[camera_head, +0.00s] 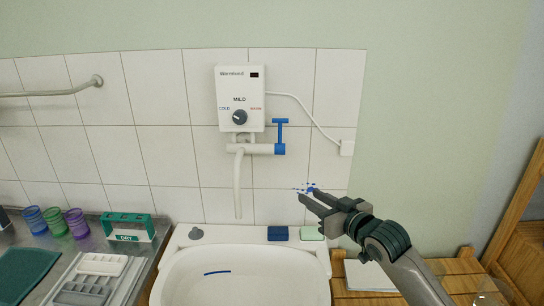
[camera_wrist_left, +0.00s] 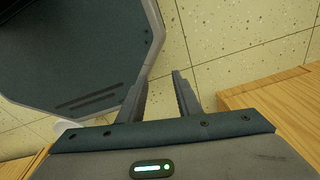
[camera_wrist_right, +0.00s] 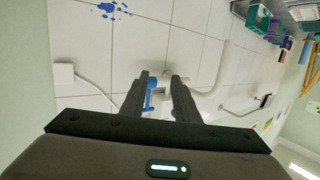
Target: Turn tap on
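The tap is a white pipe with a spout (camera_head: 238,185) hanging down over the sink, below a white water heater (camera_head: 240,90). Its blue handle (camera_head: 280,134) stands upright at the right end, and no water shows at the spout. My right gripper (camera_head: 310,194) is open and empty, below and to the right of the handle and apart from it. In the right wrist view the blue handle (camera_wrist_right: 150,97) shows beyond the fingers, partly hidden by one of them. My left gripper (camera_wrist_left: 158,90) is open and empty, over the floor and away from the tap.
The white sink (camera_head: 180,262) has a blue sponge (camera_head: 278,233) and a pale green soap (camera_head: 312,233) on its back rim. A wooden rack (camera_head: 455,268) is at right. Cups (camera_head: 56,222) and a cutlery tray (camera_head: 95,280) stand at left. A white cable (camera_head: 310,115) hangs right of the heater.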

